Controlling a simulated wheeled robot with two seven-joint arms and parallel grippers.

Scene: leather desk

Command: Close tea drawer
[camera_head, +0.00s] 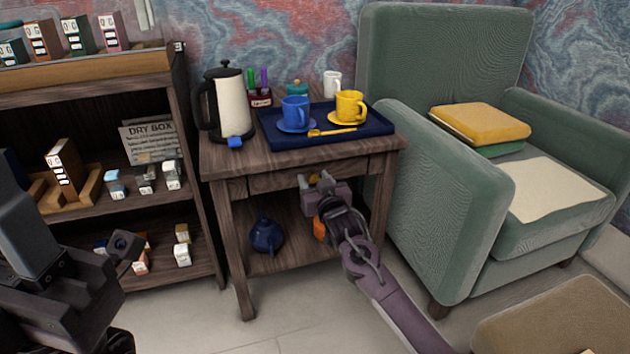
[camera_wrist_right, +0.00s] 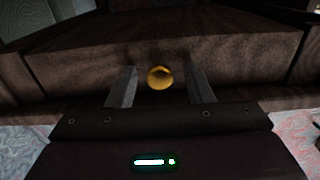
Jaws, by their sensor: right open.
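The tea drawer (camera_head: 274,181) is the wooden drawer under the top of the small side table (camera_head: 225,165). Its front looks nearly flush with the table frame in the head view, but I cannot tell whether a small gap is left. My right gripper (camera_head: 322,179) is at the drawer front and covers part of it. In the right wrist view the gripper (camera_wrist_right: 160,88) is open, with a round brass knob (camera_wrist_right: 160,77) between its fingers and space on both sides. My left arm is at the left edge; its gripper's fingers (camera_head: 120,250) do not show clearly.
A kettle (camera_head: 234,105) and a blue tray (camera_head: 350,145) with blue and yellow cups stand on the table. A dark blue teapot (camera_head: 266,235) is on the lower shelf. A shelf unit (camera_head: 195,190) is left, a green armchair (camera_head: 440,200) right.

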